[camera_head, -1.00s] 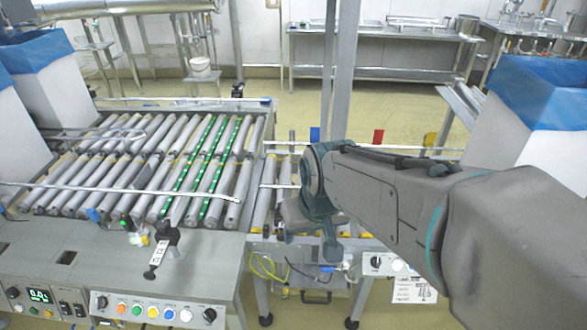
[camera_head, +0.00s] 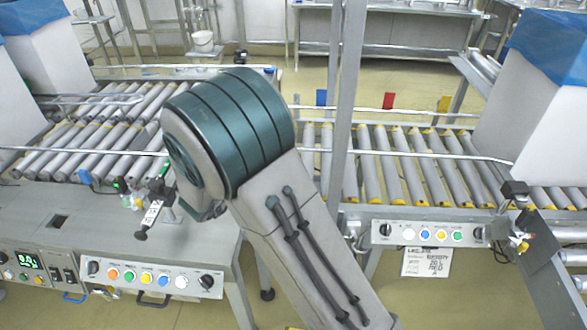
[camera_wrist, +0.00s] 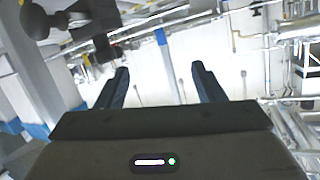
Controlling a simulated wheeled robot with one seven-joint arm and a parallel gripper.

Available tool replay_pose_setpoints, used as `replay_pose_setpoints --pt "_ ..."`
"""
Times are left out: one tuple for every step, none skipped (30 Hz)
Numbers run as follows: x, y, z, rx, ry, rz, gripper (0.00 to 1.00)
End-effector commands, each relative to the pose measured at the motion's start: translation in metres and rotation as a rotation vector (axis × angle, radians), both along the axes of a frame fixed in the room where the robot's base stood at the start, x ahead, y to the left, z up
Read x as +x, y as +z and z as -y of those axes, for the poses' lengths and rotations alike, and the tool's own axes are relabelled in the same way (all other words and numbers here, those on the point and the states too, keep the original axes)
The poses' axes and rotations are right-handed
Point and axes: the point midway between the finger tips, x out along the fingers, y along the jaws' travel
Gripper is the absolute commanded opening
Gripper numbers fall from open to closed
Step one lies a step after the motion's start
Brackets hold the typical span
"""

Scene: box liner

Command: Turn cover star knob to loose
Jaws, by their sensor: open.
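My gripper (camera_wrist: 160,72) is open and empty in the wrist view, its two dark fingers apart with only background between them. In the head view my arm hides the gripper. A black knob (camera_head: 141,235) sits at the lower end of a small labelled bracket (camera_head: 152,213) on the left machine's top; I cannot tell for sure that it is the cover star knob. In the wrist view a dark round knob (camera_wrist: 35,20) shows at the top left, with another dark knob-like part (camera_wrist: 103,47) beside the left finger, apart from it.
The left control panel (camera_head: 150,279) has coloured buttons and black knobs. Another button panel (camera_head: 430,234) hangs under the right roller conveyor (camera_head: 395,165). A black clamp (camera_head: 513,190) stands at its right end. A metal post (camera_head: 344,110) rises behind my arm.

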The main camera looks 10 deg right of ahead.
Motion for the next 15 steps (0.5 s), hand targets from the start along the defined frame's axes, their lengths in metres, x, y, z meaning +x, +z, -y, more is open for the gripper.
replay_pose_setpoints --pt "-0.009 -0.016 -0.002 -0.067 -0.058 0.009 0.62" --pt "-0.014 -0.020 -0.001 -0.101 -0.094 0.018 0.62" --pt "-0.022 -0.024 -0.001 -0.146 -0.140 0.025 0.62" --pt "-0.028 -0.027 0.000 -0.178 -0.170 0.031 0.62" --pt "-0.033 -0.028 0.000 -0.207 -0.197 0.038 0.62" --pt "-0.039 -0.030 -0.001 -0.240 -0.229 0.043 0.62" --pt "-0.043 -0.031 -0.001 -0.263 -0.249 0.047 0.62" --pt "-0.047 -0.032 -0.001 -0.282 -0.267 0.050 0.62" --pt "-0.051 -0.032 -0.001 -0.302 -0.285 0.054 0.62" --pt "-0.053 -0.032 -0.001 -0.312 -0.297 0.055 0.62" --pt "-0.055 -0.032 -0.001 -0.322 -0.305 0.057 0.62" --pt "-0.056 -0.032 0.001 -0.331 -0.313 0.059 0.62" --pt "-0.055 -0.032 0.002 -0.334 -0.316 0.059 0.62" --pt "-0.055 -0.032 0.004 -0.336 -0.319 0.060 0.62" --pt "-0.052 -0.032 0.008 -0.336 -0.320 0.060 0.62"
